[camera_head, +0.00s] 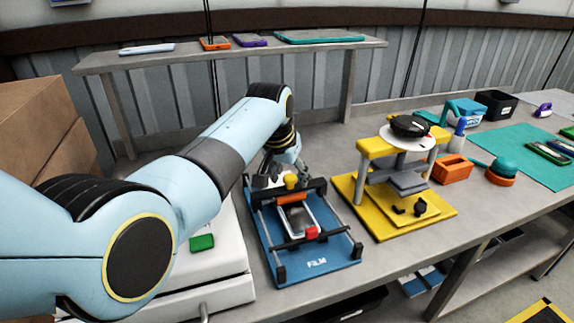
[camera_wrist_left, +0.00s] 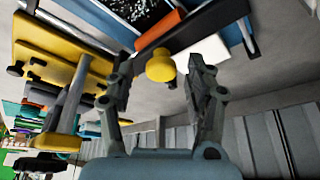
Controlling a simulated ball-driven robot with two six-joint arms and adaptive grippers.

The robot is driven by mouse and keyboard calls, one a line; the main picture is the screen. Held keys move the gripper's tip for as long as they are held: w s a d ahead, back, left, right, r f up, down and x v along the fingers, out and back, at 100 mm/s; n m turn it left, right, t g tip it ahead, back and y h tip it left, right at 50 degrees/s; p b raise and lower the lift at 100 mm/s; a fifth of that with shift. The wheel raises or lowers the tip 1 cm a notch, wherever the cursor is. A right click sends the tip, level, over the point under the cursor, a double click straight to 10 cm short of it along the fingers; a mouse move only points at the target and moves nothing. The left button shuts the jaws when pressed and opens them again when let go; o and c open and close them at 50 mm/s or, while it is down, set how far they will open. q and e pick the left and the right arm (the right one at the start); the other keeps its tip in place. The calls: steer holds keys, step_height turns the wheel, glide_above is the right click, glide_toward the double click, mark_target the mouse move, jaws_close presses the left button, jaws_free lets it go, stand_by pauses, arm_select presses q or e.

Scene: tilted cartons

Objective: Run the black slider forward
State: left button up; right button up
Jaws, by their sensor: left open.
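The black slider (camera_head: 318,187) is a dark crossbar over the blue film base (camera_head: 298,270), near its far end. A yellow knob (camera_head: 291,182) stands on it, with an orange roller (camera_head: 293,199) on its near side. A phone (camera_head: 298,219) lies on the base between the rails, with a red block (camera_head: 312,233) at its near end. My left gripper (camera_head: 283,168) is just behind the knob. In the left wrist view its open fingers (camera_wrist_left: 160,82) stand either side of the yellow knob (camera_wrist_left: 160,66), with gaps visible. My right gripper is not in view.
A yellow press stand (camera_head: 432,213) stands close to the right of the film base. A white box (camera_head: 230,268) with a green piece (camera_head: 202,242) is at the left. An orange holder (camera_head: 452,170) is further right. A raised shelf (camera_head: 330,46) runs behind.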

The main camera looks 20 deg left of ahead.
arm_select(q)
steer(key=v, duration=1.1)
steer(key=shift+r, duration=0.3)
steer(key=shift+s+a, duration=0.1)
steer(key=shift+s, duration=0.05)
